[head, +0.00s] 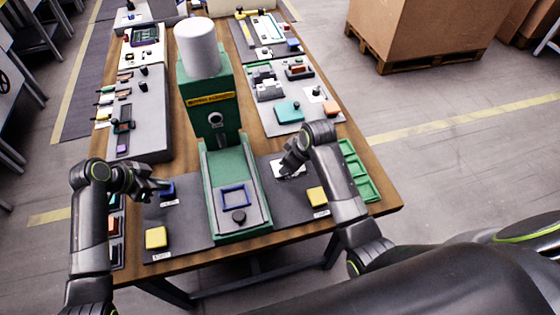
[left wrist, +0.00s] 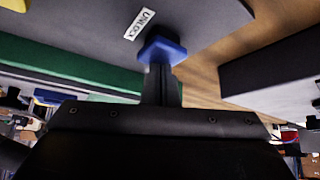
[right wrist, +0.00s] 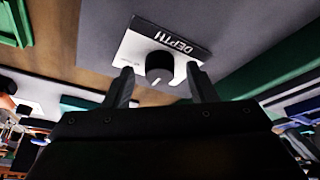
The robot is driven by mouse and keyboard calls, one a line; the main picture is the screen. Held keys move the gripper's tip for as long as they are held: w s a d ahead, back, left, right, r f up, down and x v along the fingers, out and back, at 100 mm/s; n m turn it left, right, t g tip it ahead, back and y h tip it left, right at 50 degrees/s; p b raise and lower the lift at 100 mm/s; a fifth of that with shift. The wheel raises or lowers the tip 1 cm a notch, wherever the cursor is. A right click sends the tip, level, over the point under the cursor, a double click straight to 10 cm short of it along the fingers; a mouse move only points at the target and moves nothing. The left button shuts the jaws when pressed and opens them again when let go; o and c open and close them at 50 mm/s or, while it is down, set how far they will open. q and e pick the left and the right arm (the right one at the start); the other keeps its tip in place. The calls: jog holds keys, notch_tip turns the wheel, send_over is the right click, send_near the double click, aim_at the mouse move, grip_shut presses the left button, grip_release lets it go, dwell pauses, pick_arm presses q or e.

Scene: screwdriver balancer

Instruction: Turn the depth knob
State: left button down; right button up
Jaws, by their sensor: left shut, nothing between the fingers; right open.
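The depth knob (right wrist: 159,66) is a black round knob with a white pointer line, on a white plate (right wrist: 133,49) marked DEPTH in the right wrist view. My right gripper (right wrist: 158,84) is open, with one finger on each side of the knob; I cannot tell whether they touch it. In the head view my right gripper (head: 284,168) hides most of the knob, and the white plate (head: 290,171) shows beneath. My left gripper (head: 165,185) is shut and empty at the blue button (left wrist: 162,50), which has an UNLOCK label (left wrist: 139,24) beside it; its fingertips are at or touching the button.
The green press (head: 209,105) with a white cylinder on top stands between my arms. Yellow buttons (head: 156,238) (head: 317,196) sit at the front left and right. Green trays (head: 362,180) lie at the right edge. Panels with small parts fill the back.

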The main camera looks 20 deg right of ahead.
jog(key=shift+f, duration=0.15)
jog(key=shift+c, duration=0.2)
jog(key=c, duration=0.9)
jog(key=shift+m, duration=0.5)
jog(key=shift+c, duration=0.2)
jog(key=o, duration=1)
